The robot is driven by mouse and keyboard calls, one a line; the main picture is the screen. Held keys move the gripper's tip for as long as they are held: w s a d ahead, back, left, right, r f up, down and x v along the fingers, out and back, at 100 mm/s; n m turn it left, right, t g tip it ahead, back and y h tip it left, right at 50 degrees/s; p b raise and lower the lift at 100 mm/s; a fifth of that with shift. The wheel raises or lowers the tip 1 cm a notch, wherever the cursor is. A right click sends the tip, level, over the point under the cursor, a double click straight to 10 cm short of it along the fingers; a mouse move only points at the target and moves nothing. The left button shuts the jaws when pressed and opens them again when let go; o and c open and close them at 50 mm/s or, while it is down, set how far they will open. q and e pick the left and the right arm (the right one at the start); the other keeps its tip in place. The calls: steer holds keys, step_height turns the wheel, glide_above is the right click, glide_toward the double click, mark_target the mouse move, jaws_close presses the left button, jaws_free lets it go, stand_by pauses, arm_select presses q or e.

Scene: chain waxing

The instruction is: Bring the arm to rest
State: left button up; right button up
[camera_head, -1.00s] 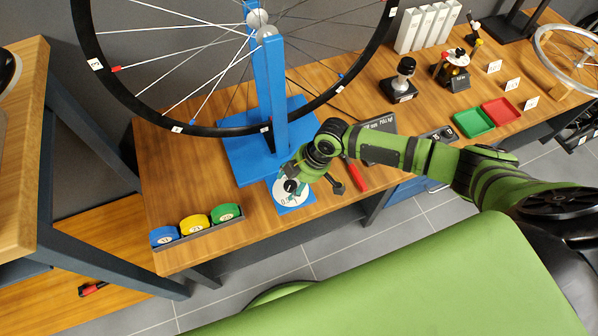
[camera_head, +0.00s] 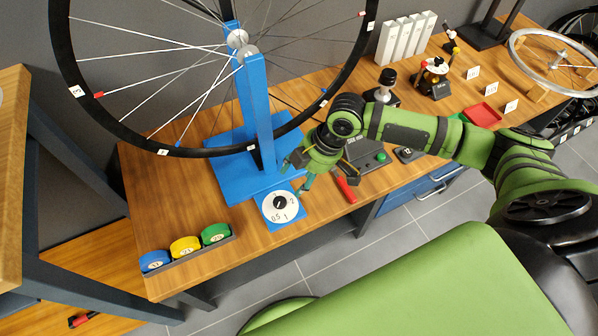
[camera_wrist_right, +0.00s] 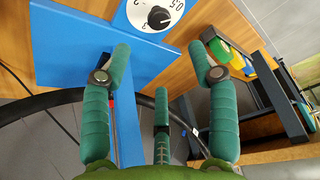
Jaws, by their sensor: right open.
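My right gripper (camera_head: 308,172) is open and empty above the workbench, between the blue wheel stand and the red-handled tool. In the right wrist view its green fingers (camera_wrist_right: 160,70) are spread apart with nothing between them. The dial (camera_head: 280,206), white with a black knob on a blue base, lies at the bench's front edge, just left of and below the gripper. It also shows in the right wrist view (camera_wrist_right: 158,17). The gripper appears apart from the dial. My left gripper is not in view.
The blue stand (camera_head: 258,115) holds a large spoked wheel (camera_head: 158,152) close to the gripper. A red-handled tool (camera_head: 345,189) and a grey device (camera_head: 368,155) lie to its right. Blue, yellow and green rolls (camera_head: 185,247) sit in a holder at the front left.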

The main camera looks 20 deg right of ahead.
steer(key=s+a+f+m+t, duration=0.1)
steer(key=s+a+m+t, duration=0.15)
steer(key=s+a, duration=0.55)
steer(key=s+d+f+m+h, duration=0.2)
steer(key=s+d+m+h, duration=0.2)
steer(key=s+d+m, duration=0.5)
step_height(320, 180, down, 20)
steer(key=s+d+g+p, duration=0.1)
steer(key=g+p, duration=0.1)
steer(key=p, duration=0.1)
steer(key=s+d+f+g+p, duration=0.1)
steer(key=s+d+f, duration=0.1)
steer(key=s+f, duration=1)
steer(key=s, duration=0.4)
steer(key=shift+d+p, duration=0.3)
steer(key=shift+d, duration=0.1)
